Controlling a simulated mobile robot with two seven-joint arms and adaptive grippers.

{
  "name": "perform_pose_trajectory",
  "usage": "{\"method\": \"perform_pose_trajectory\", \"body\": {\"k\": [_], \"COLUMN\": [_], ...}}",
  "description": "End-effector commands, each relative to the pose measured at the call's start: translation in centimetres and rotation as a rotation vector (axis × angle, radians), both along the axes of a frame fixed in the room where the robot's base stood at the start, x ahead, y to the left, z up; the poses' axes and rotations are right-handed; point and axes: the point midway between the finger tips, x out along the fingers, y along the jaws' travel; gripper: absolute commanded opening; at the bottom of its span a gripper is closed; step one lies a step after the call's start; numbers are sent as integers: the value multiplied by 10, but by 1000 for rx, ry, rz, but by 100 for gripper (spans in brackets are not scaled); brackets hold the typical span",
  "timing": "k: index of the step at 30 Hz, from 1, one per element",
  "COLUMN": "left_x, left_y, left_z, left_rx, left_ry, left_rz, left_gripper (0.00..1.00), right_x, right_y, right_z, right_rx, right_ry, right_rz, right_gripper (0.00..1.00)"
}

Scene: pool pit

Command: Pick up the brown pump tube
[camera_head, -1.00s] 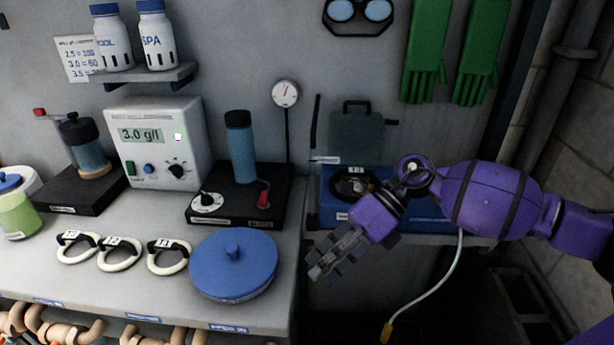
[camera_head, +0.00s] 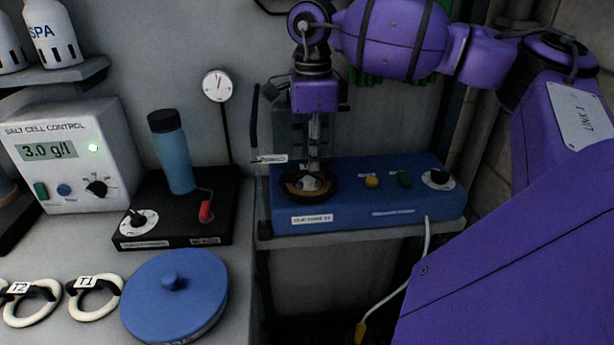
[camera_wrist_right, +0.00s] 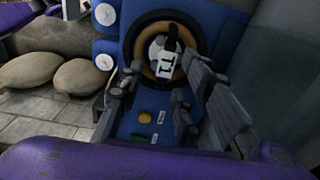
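The brown pump tube (camera_head: 291,190) is a brown ring in the round dark seat on the blue pump unit (camera_head: 350,216). In the right wrist view the brown ring (camera_wrist_right: 147,73) surrounds a pale hub, with a black clip and a white label on top. My right gripper (camera_head: 314,160) points down above the ring, its fingers seen edge-on. In the wrist view the right gripper (camera_wrist_right: 163,68) is open, with a finger on each side of the clip. Contact with the clip cannot be told. My left gripper is not in view.
White rings with black clips, T1 (camera_head: 95,297) and T2 (camera_head: 31,302), lie on the left bench beside a blue lid (camera_head: 176,297). A black stand with a blue cylinder (camera_head: 173,155) stands behind. A gauge (camera_head: 217,86) rises near the wall. A pale hose (camera_head: 399,292) hangs from the pump unit.

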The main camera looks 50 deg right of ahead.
Motion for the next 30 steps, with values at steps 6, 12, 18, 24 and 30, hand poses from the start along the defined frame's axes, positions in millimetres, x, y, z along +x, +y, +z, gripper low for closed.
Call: {"method": "perform_pose_trajectory", "body": {"k": [6, 12, 18, 24, 30], "left_x": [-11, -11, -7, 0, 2], "left_y": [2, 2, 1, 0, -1], "left_z": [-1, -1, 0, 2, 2], "left_rx": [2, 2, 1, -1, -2], "left_ry": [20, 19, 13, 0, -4], "left_rz": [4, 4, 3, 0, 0], "left_gripper": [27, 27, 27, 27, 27], "right_x": [5, 5, 5, 5, 5], "right_y": [-1, -1, -1, -1, -1], "right_z": [-32, -42, -41, -41, -41], "right_rx": [1, 1, 2, 2, 2], "right_ry": [2, 0, -1, -1, -1], "right_rz": [0, 0, 0, 0, 0], "right_gripper": [33, 33, 25, 0, 0]}}
